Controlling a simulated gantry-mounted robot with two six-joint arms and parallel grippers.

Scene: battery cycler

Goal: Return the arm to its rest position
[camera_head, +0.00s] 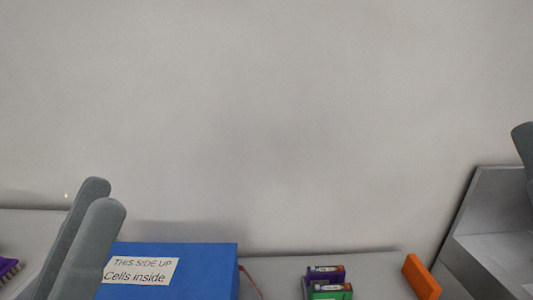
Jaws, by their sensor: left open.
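My left gripper (99,195) stands at the lower left, its two grey fingers pointing up and a little to the right. The fingers overlap from this angle, with only a narrow offset between their tips, and nothing shows held between them. It is in front of the left part of a blue box (205,267). At the right edge a rounded grey tip (525,148) comes in, which looks like part of my right gripper; most of it is cut off by the frame.
The blue box bears a label (141,271) reading "THIS SIDE UP Cells inside". Purple (325,274) and green (330,292) holders stand right of it. An orange block (421,277) leans near a grey metal housing (490,240). A purple piece (9,267) lies far left. The wall area above is clear.

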